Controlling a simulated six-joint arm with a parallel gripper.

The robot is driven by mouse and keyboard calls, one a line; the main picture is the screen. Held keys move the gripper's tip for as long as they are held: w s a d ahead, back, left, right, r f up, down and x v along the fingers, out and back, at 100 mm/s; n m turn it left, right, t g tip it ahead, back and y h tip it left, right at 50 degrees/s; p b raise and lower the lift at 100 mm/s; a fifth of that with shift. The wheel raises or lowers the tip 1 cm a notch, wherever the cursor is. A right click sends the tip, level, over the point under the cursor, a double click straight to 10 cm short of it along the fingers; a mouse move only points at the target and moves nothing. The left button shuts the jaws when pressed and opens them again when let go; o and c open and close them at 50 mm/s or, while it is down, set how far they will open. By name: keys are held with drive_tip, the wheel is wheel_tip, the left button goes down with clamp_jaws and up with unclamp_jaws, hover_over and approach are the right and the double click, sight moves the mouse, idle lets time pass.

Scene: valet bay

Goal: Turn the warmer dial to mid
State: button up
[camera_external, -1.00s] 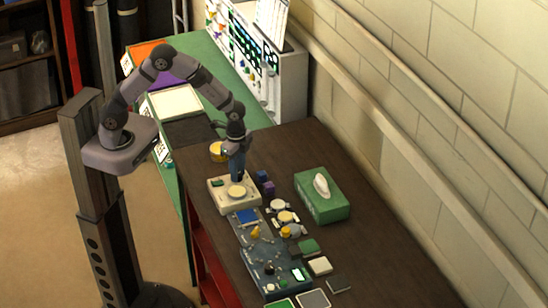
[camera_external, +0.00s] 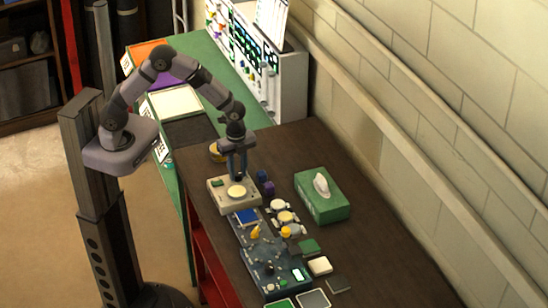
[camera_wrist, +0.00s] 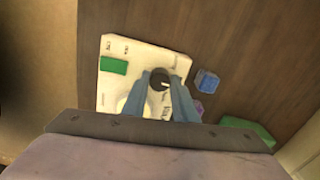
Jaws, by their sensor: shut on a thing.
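The warmer is a cream box (camera_external: 216,200) with a round pale plate (camera_external: 236,192) on top. It also shows in the wrist view (camera_wrist: 140,52), with a green panel (camera_wrist: 114,65) and small dark markings. My gripper (camera_external: 238,177) points straight down over the warmer's far side. In the wrist view, its two blue fingers (camera_wrist: 160,84) are shut on the dark round dial (camera_wrist: 158,78), one on each side. A small pale mark shows by the dial, but I cannot read its setting. The fingers hide part of the plate.
Small blue and purple blocks (camera_external: 266,184) stand close right of the warmer. A green tissue box (camera_external: 322,196) is farther right. A blue-grey board (camera_external: 272,262) with small parts lies in front.

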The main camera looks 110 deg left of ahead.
sight(238, 174)
drive_tip(key=shift+w+r, duration=0.1)
drive_tip(key=o, duration=1)
drive_tip(key=shift+o, duration=0.2)
drive_tip(key=shift+r+b, duration=1.25)
drive_tip(key=shift+r, duration=2.4)
drive_tip(key=s+d+f+n, duration=0.2)
drive_tip(key=s+d+n, duration=0.5)
drive_tip(key=s+d, duration=0.8)
drive_tip(key=s, duration=0.2)
drive_tip(key=shift+s+d+f+n, duration=0.25)
drive_tip(key=shift+s+f+n, duration=0.05)
drive_tip(key=shift+f, duration=0.1)
